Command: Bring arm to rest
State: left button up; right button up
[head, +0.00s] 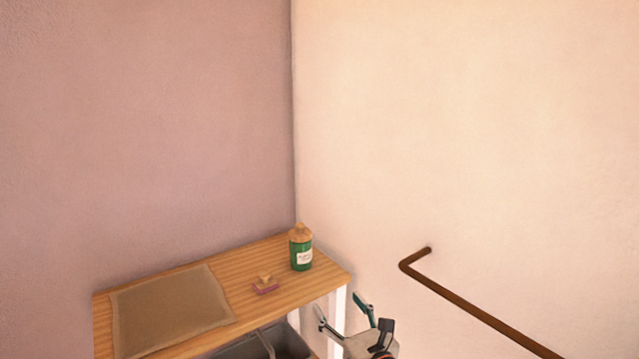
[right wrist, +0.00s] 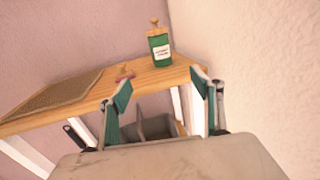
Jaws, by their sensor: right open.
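My right gripper (head: 343,308) is at the bottom of the head view, in front of the table's right end. It is open, with nothing between its fingers. In the right wrist view its two green-padded fingers (right wrist: 162,95) stand apart, pointing toward the table edge. The wooden table (head: 232,262) stands in the corner. A green bottle with a wooden top (head: 301,252) stands upright on it and also shows in the right wrist view (right wrist: 159,46). My left gripper does not show in either view.
A brown mat (head: 170,310) and a small pink and tan object (head: 265,286) lie on the tabletop. A grey bin (head: 245,348) is under the table. A brown rail (head: 470,305) runs along the right wall.

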jog(key=s+d+f+n+g+y, duration=0.1)
jog(key=s+f+n, duration=0.5)
jog(key=s+n, duration=0.45)
jog(key=s+d+f+n+g, duration=0.1)
jog(key=s+f+n, duration=0.4)
jog(key=s+n, duration=0.5)
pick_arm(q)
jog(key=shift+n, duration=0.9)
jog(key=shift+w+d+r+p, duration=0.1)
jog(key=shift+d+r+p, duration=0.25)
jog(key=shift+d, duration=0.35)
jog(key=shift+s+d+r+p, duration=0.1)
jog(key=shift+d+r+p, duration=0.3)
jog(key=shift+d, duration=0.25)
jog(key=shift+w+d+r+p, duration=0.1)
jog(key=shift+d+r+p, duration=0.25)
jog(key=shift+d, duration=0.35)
pick_arm(e)
jog(key=s+d+f+n+g+h, duration=0.4)
jog(key=s+d+f+n, duration=0.8)
jog(key=s+n, duration=0.3)
jog(key=shift+s+d+f+h, duration=0.15)
jog(key=shift+d+f+h, duration=0.2)
jog(key=shift+d+h, duration=0.35)
